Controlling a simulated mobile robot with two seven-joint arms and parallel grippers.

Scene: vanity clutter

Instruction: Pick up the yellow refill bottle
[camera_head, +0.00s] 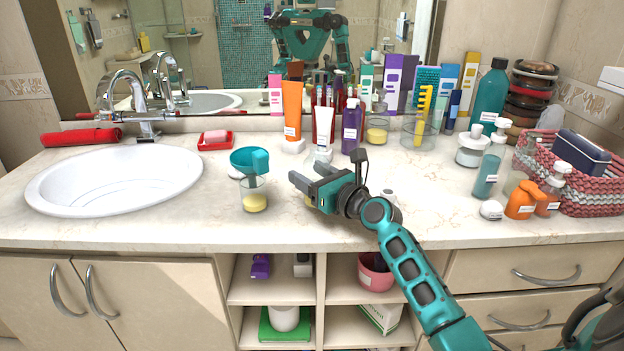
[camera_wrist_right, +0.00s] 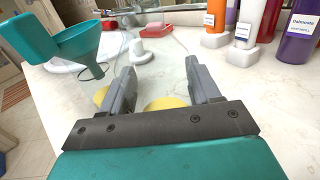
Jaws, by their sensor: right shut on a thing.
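The yellow refill bottle (camera_head: 309,202) is mostly hidden by my right gripper (camera_head: 304,184) in the head view; only a bit of its yellow content shows low by the jaws. In the right wrist view, its yellow content (camera_wrist_right: 166,103) shows between the two fingers of my right gripper (camera_wrist_right: 163,88), and the clear upper part is hard to make out. The right gripper is shut on it, low over the counter's front part. I cannot tell whether the bottle touches the counter. My left gripper is not in view.
A clear cup with yellow content (camera_head: 254,199) stands just left of the gripper, with a teal funnel (camera_wrist_right: 85,48) above it in the wrist view. Tubes and bottles, including an orange tube (camera_head: 292,108), crowd behind. A sink (camera_head: 115,180) lies left; a pink basket (camera_head: 590,190) stands right.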

